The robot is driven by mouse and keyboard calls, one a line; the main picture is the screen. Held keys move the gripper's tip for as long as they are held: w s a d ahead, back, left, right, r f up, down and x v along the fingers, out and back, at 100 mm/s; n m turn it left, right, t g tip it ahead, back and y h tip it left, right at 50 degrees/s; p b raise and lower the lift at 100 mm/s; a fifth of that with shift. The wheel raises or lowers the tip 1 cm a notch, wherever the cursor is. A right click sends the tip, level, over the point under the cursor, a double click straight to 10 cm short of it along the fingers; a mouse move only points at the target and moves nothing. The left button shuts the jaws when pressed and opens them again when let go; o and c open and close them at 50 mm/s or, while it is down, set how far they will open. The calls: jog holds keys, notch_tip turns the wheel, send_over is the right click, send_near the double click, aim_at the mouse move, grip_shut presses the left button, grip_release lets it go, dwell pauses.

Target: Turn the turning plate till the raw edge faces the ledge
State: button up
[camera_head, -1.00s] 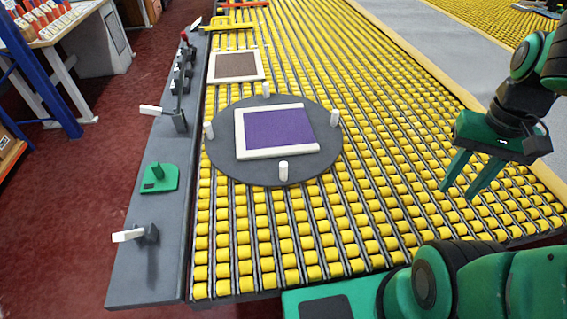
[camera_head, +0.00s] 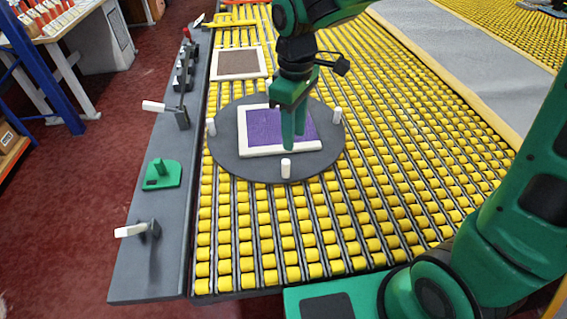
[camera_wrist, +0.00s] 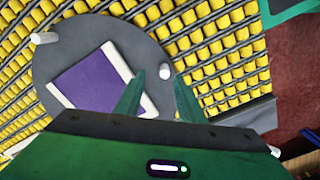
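The turning plate (camera_head: 235,168) is a dark grey disc on the rollers with upright white pegs near its rim. A purple rug piece (camera_head: 262,122) with cream binding lies on it. Binding shows on its left, near and far sides; its right side, partly behind my gripper, looks unbound and faces away from the long grey ledge (camera_head: 145,265) at left. My gripper (camera_head: 293,142) is above the rug. The wrist view shows its fingers (camera_wrist: 159,74) apart, with a white peg (camera_wrist: 165,72) between their tips in the picture; contact cannot be told. The far peg is hidden in the head view.
The ledge carries white-handled levers (camera_head: 135,230) and a green block (camera_head: 162,173). A brown bound piece (camera_head: 238,63) lies beyond the plate, with a yellow frame (camera_head: 238,20) farther back. Rollers right of the plate are clear.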

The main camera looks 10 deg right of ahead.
aim_at(285, 161)
jog(key=shift+a+f+n, duration=0.15)
jog(key=shift+a+f, duration=0.05)
jog(key=shift+a, duration=0.3)
jog(key=shift+a+f+n, duration=0.15)
jog(key=shift+a, duration=0.35)
notch_tip(285, 161, down, 10)
jog(key=shift+f, duration=0.2)
grip_shut()
